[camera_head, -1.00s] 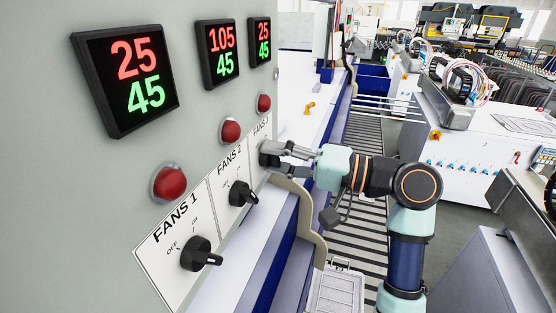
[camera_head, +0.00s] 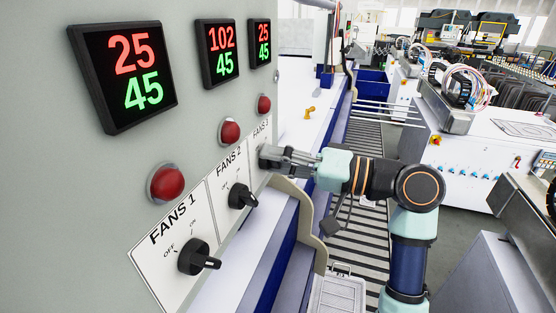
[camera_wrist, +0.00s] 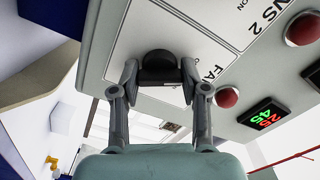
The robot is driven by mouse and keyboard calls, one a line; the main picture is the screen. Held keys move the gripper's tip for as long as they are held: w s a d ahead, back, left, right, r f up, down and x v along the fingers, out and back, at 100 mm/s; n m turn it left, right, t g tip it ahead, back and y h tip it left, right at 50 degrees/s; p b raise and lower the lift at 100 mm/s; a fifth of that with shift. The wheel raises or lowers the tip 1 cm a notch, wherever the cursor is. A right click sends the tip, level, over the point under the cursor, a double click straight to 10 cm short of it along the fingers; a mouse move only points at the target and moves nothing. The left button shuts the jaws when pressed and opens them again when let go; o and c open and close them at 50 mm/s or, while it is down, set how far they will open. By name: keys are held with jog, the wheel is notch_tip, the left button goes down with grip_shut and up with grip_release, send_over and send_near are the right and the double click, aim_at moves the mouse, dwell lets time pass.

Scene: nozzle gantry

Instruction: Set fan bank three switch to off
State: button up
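The FANS 3 switch is a black rotary knob (camera_wrist: 160,66) on a white label plate, seen close up in the wrist view. My gripper (camera_wrist: 159,70) has one finger on each side of this knob, with the tips at or very near its edges. I cannot tell whether the fingers press on it. In the head view my gripper (camera_head: 267,157) reaches the panel at the FANS 3 label (camera_head: 261,132). The fingers hide most of that knob there, and its on/off position is not readable.
The FANS 2 knob (camera_head: 241,196) and FANS 1 knob (camera_head: 197,257) sit nearer on the same panel (camera_head: 60,230). Red buttons (camera_head: 230,132) and number displays (camera_head: 222,52) are above them. A blue-edged machine bed and slatted conveyor (camera_head: 362,155) lie beyond.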

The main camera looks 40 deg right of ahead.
jog(key=o, duration=0.4)
jog(key=shift+c, duration=0.2)
jog(key=v, duration=1.2)
